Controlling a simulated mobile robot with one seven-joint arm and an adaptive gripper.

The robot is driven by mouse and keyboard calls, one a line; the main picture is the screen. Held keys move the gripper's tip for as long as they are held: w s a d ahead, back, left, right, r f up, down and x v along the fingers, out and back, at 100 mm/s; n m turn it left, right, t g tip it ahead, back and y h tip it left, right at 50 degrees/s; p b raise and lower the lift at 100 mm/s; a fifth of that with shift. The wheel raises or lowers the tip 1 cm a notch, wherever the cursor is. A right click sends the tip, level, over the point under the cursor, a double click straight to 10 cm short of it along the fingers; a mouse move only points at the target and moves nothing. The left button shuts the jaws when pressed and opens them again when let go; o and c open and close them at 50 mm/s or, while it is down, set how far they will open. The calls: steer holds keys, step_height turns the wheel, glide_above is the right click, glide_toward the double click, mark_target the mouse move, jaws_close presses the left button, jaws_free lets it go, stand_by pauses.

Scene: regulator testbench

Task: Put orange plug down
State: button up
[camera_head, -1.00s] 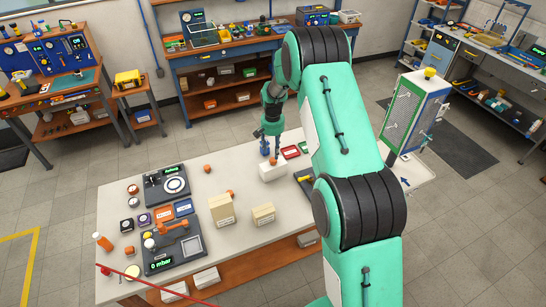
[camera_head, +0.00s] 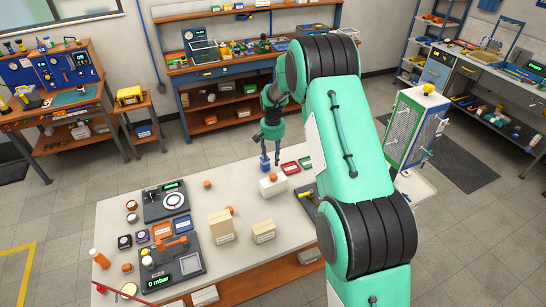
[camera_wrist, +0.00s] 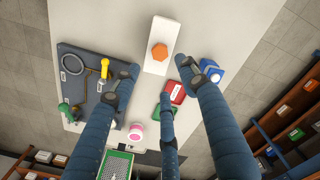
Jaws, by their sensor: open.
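The orange plug (camera_wrist: 159,52) stands on top of a white box (camera_wrist: 163,30) in the wrist view. It also shows on the white box in the head view (camera_head: 273,177). My gripper (camera_wrist: 158,84) is open, with its blue fingers spread and nothing between them. In the wrist view the plug lies beyond the fingertips, clear of them. In the head view my gripper (camera_head: 271,154) hangs over the far edge of the white table, near the box.
A blue block (camera_wrist: 211,70) and red and green trays (camera_wrist: 177,92) lie close to the fingers. A dark board (camera_wrist: 85,75) with a ring and a yellow-handled part is on the other side. Tan boxes (camera_head: 221,226) and another orange piece (camera_head: 207,184) stand on the table (camera_head: 190,200).

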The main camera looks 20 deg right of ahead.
steer(key=s+a+r+n+t, duration=0.1)
steer(key=s+a+r, duration=0.2)
steer(key=s+r, duration=0.55)
steer(key=s+a+r+n+t, duration=0.1)
steer(key=s+a+r, duration=0.35)
steer(key=r, duration=0.75)
steer(key=s+a+r+n+t, duration=0.1)
steer(key=s+a+r, duration=0.2)
steer(key=s+r, duration=0.6)
steer(key=s+a+r+n+t, duration=0.1)
steer(key=s+a+r, duration=0.1)
steer(key=s, duration=1.1)
steer(key=s+a+r+n+t, duration=0.1)
steer(key=s+a+r, duration=0.2)
steer(key=s, duration=1.1)
steer(key=shift+s+a+n+t, duration=0.15)
steer(key=shift+n+t, duration=0.15)
steer(key=shift+n, duration=0.1)
step_height(320, 180, down, 14)
steer(key=b, duration=1.4)
